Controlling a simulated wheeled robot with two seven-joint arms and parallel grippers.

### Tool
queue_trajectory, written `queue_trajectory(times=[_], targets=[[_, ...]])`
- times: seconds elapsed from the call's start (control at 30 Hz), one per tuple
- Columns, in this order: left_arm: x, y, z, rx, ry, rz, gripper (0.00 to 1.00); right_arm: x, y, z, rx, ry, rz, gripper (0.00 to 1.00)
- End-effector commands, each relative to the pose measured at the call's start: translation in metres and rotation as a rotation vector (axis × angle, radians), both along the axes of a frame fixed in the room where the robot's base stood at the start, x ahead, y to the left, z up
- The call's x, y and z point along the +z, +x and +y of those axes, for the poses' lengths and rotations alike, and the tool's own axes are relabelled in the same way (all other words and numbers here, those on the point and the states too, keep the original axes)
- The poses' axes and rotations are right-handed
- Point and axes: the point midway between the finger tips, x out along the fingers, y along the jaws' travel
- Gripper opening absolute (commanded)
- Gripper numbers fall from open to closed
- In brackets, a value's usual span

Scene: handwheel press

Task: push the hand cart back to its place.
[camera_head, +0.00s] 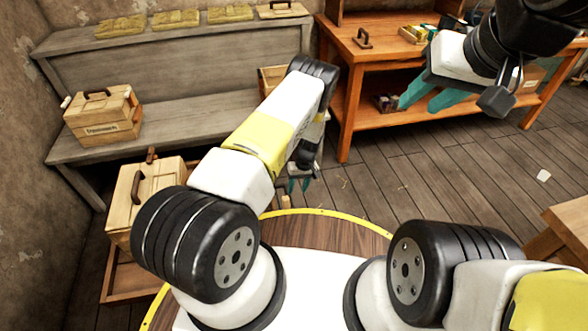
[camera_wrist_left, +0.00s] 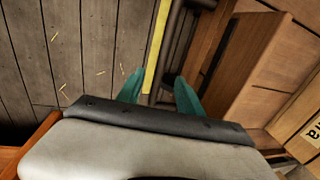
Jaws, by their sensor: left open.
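A low wooden platform (camera_head: 128,281), which looks like the hand cart, stands on the floor at lower left in the head view. A wooden crate with a dark handle (camera_head: 125,200) sits on or above it. My arm hides much of its right side. My left gripper (camera_head: 298,185) hangs low in front of the bench, right of the crate, partly hidden by its own arm. In the left wrist view its teal fingers (camera_wrist_left: 159,94) are apart with nothing held. A wooden box side (camera_wrist_left: 245,70) is just right of them. My right gripper (camera_head: 425,104) is raised at upper right, its fingers apart and empty.
A grey bench (camera_head: 190,122) runs along the left wall with a labelled crate (camera_head: 103,115) on it. An orange-brown workbench (camera_head: 350,105) stands at the back right. A wooden table corner (camera_head: 565,225) is at the right. The plank floor (camera_head: 440,175) between is mostly clear.

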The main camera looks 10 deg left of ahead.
Motion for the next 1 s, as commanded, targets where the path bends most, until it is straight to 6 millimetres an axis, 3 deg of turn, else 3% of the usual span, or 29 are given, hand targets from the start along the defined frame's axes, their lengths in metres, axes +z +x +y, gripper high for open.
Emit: queue_trajectory(times=[0.03, 0.6, 0.77, 1.0], targets=[[-0.013, -0.006, 0.000, -0.002, 0.008, 0.007, 0.43, 0.000, 0.000, 0.000, 0.000, 0.000, 0.000, 0.36], [-0.089, -0.017, 0.013, -0.001, 0.017, 0.013, 0.43, 0.000, 0.000, 0.000, 0.000, 0.000, 0.000, 0.36], [-0.101, -0.017, 0.015, -0.001, 0.017, 0.012, 0.43, 0.000, 0.000, 0.000, 0.000, 0.000, 0.000, 0.36], [-0.102, -0.017, 0.016, -0.001, 0.017, 0.012, 0.43, 0.000, 0.000, 0.000, 0.000, 0.000, 0.000, 0.36]])
